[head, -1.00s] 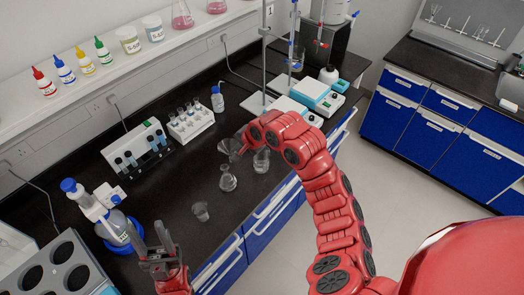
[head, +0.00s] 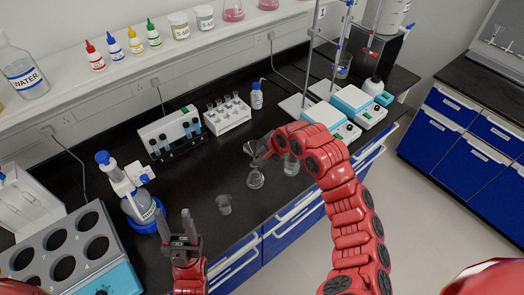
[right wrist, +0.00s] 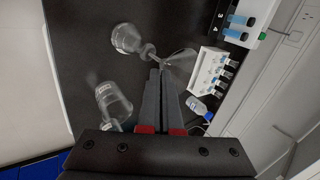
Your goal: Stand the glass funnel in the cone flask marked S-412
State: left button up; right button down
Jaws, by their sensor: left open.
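The clear glass funnel (head: 256,149) is upright, cone up, directly over the neck of a cone flask (head: 255,179) on the black bench. My right gripper (right wrist: 162,72) is shut on the funnel low on its narrow part; the funnel's cone (right wrist: 182,57) shows past the fingertips, and the flask (right wrist: 127,38) lies beyond them. I cannot tell whether the stem tip is inside the neck. A second labelled glass flask (right wrist: 113,100) stands beside, also in the head view (head: 291,164). Neither label is readable.
Stirrers (head: 350,105) stand at the back right.

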jog(key=shift+p, duration=0.45)
dwell(1.2)
jog(key=shift+f+b, duration=0.9)
jog(key=shift+f, duration=1.25)
dwell(0.5)
jog(key=c, duration=1)
grip_release()
jog(key=shift+r, duration=0.1)
jog(key=b+v, duration=0.2)
jog(key=v, duration=1.5)
jog(key=shift+s+d+b, duration=0.15)
jog(key=shift+d+b, duration=0.05)
jog(key=shift+b, duration=0.1)
